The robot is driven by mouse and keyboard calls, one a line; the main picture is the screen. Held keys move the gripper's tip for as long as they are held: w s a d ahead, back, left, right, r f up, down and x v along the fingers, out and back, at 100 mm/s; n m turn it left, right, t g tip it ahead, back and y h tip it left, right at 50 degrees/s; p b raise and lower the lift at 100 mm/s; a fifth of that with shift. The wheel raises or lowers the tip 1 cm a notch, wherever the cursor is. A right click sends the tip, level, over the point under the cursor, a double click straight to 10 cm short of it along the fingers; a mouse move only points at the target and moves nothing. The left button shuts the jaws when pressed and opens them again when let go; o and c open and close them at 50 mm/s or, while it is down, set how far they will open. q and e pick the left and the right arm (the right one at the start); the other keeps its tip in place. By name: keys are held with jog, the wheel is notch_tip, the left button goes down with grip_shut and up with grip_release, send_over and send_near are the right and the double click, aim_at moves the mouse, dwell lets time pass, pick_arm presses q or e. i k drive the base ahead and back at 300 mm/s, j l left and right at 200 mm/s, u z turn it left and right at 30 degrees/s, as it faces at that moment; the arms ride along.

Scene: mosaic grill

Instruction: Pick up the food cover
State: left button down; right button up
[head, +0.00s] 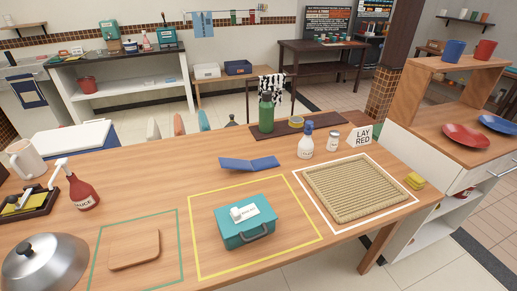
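The food cover (45,264) is a shiny silver metal dome with a dark knob on top. It rests on the wooden table at the lower left of the head view, and the picture's bottom edge cuts it off. It stands left of the green-outlined square. Neither of my grippers shows in the head view. What lies under the cover is hidden.
A wooden board (134,250), a teal box (245,225) and a woven mat (354,188) lie in outlined squares to the right. A red sauce bottle (80,190) and a dark tray (26,204) stand behind the cover. The table between cover and board is clear.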

aim_at(53, 261)
jog(key=u, duration=1.85)
jog(key=i+j+z, duration=0.25)
jog(key=j+z, duration=0.2)
jog(key=i+j+z, duration=0.1)
jog(key=j+z, duration=0.35)
jog(key=j, duration=0.2)
jog(key=j+z, duration=0.45)
jog(key=j, duration=0.15)
jog(key=j+z, duration=0.45)
jog(key=j, duration=0.2)
